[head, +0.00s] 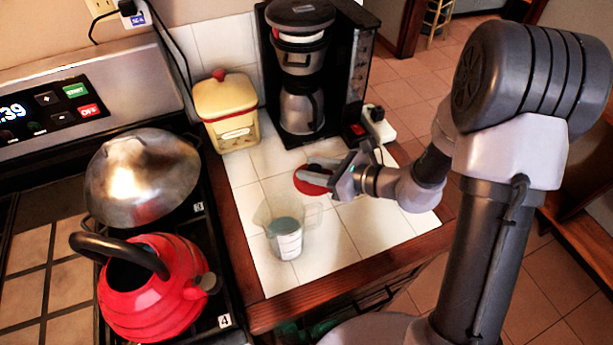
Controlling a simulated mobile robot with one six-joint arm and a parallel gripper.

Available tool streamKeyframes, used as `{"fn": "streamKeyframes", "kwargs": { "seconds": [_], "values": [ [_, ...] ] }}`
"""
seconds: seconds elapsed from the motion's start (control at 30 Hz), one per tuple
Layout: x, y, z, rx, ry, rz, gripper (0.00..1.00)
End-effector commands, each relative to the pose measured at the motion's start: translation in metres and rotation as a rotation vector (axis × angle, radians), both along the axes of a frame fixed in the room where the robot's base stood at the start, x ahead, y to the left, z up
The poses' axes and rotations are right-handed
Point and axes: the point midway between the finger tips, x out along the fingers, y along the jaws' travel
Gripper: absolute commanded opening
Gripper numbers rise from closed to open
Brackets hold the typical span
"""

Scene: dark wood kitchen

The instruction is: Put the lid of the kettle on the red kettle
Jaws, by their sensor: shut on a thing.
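The red kettle (150,296) stands on the front burner of the stove at the lower left. Its dark handle arches over an open top, and its spout points right. The red lid (311,181) is at my gripper (325,174), over the tiled counter to the right of the kettle. My gripper is shut on the lid, and its fingers hide part of it. I cannot tell whether the lid is still touching the counter or just above it.
A clear measuring cup (286,232) stands on the counter between my gripper and the kettle. A coffee maker (305,75) and a yellow canister (229,112) stand behind. A domed metal lid (143,176) covers the pan on the rear burner.

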Motion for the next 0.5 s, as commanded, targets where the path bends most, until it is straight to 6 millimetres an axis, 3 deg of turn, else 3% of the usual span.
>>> {"fn": "streamKeyframes", "kwargs": {
  "seconds": [0.03, 0.3, 0.5],
  "values": [
    [0.000, 0.000, -0.012, 0.001, 0.002, -0.001, 0.00],
    [0.000, 0.000, -0.055, 0.002, 0.001, -0.002, 0.00],
    [0.001, -0.001, -0.052, 0.000, -0.002, -0.001, 0.00]
  ]
}}
